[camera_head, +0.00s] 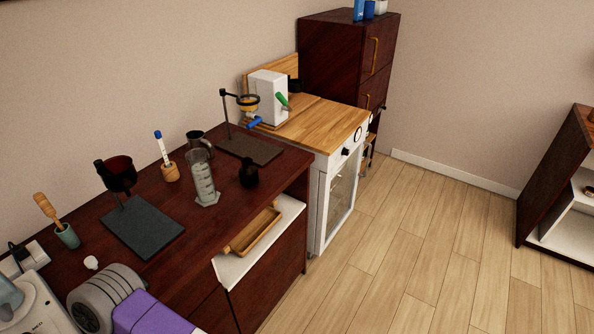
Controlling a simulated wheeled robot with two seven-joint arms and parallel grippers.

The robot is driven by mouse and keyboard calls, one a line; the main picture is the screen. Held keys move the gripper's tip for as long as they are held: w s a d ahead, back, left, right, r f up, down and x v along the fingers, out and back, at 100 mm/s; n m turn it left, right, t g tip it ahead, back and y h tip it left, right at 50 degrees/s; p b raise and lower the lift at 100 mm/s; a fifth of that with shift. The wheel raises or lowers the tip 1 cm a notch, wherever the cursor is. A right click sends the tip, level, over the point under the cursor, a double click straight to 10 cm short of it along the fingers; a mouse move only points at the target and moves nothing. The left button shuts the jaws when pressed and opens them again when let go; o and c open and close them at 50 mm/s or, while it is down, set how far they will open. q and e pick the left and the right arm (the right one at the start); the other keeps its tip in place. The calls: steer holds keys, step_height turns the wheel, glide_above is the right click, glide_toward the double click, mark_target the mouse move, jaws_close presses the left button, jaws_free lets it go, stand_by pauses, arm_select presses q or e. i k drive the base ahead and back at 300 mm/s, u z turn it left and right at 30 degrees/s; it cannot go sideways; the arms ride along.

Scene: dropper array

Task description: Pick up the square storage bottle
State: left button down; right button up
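No object in view is clearly the square storage bottle. The closest in shape is a white boxy container (267,97) with a green handle or spout, upright on the wooden counter top at the back. A small dark bottle-like object (249,173) stands near the front edge of the dark red counter, too dark to make out its shape. Neither of my grippers is in view, and nothing is seen being held.
The dark counter (232,216) carries a clear graduated cylinder (204,179), two dark stands (141,226) (248,149), a thermometer-like stick in a wooden holder (170,172) and a purple-and-grey device (152,314). The floor (410,245) at right is clear.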

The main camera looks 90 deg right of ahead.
mark_target(248, 173)
steer(key=z, duration=4.25)
steer(key=i, duration=1)
steer(key=u, duration=2.3)
